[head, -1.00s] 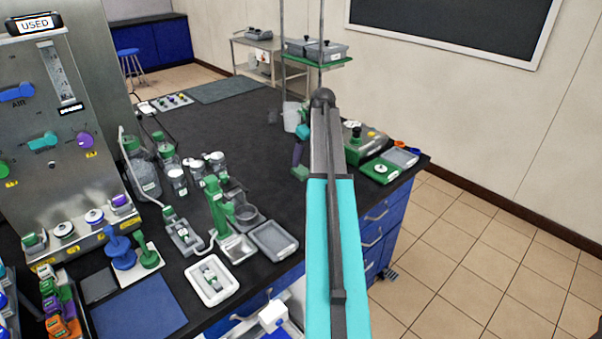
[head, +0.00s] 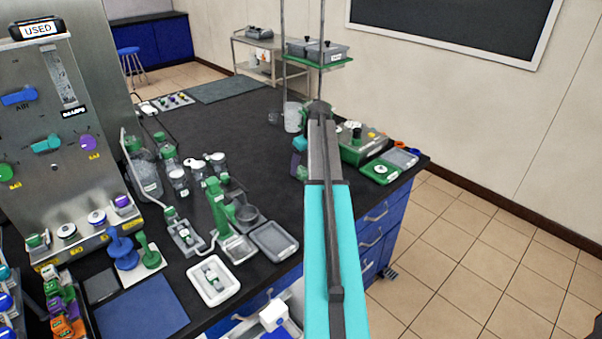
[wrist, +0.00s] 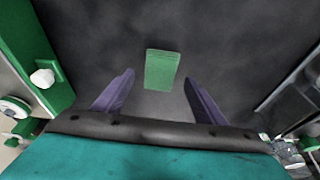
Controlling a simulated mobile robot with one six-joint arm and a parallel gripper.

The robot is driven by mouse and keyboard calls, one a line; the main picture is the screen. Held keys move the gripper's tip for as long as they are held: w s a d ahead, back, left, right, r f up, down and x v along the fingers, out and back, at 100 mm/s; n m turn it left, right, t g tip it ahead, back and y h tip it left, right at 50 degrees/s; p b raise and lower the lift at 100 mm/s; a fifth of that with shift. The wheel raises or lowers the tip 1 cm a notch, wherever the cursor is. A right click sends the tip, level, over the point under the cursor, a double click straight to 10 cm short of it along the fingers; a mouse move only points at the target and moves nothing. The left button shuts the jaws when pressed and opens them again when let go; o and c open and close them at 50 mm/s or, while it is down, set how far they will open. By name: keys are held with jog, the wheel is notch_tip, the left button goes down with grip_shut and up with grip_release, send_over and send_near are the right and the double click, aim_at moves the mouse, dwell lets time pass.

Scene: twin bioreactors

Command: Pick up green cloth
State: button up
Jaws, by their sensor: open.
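The green cloth (wrist: 161,70) is a small folded rectangle on the dark bench top, seen in the wrist view just beyond and between my fingertips. In the head view a small green patch (head: 303,173), likely the cloth, shows beside my arm. My gripper (wrist: 158,82) is open, with its two purple fingers spread on either side of the cloth and nothing between them that I can see held. In the head view my arm hides most of the gripper; part of a purple finger (head: 297,160) shows.
A green-edged device (wrist: 45,65) stands close on the left in the wrist view. In the head view a green and grey instrument (head: 380,170) sits right of my arm, and a clear beaker (head: 292,118) stands behind the gripper. The bench middle is clear.

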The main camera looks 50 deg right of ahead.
jog(key=shift+x, duration=1.1)
jog(key=c, duration=1.1)
jog(key=shift+r, duration=0.1)
jog(key=shift+r+b, duration=0.6)
jog(key=shift+r, duration=1.1)
jog(key=s+a+b, duration=0.1)
jog(key=s+a, duration=0.1)
jog(key=s, duration=0.2)
jog(key=s+a+r+b, duration=0.1)
jog(key=s+a, duration=0.2)
jog(key=s, duration=0.2)
jog(key=s+a+b, duration=0.1)
jog(key=s+a, duration=0.1)
jog(key=s, duration=0.3)
jog(key=shift+a+r, duration=0.2)
jog(key=shift+a, duration=0.1)
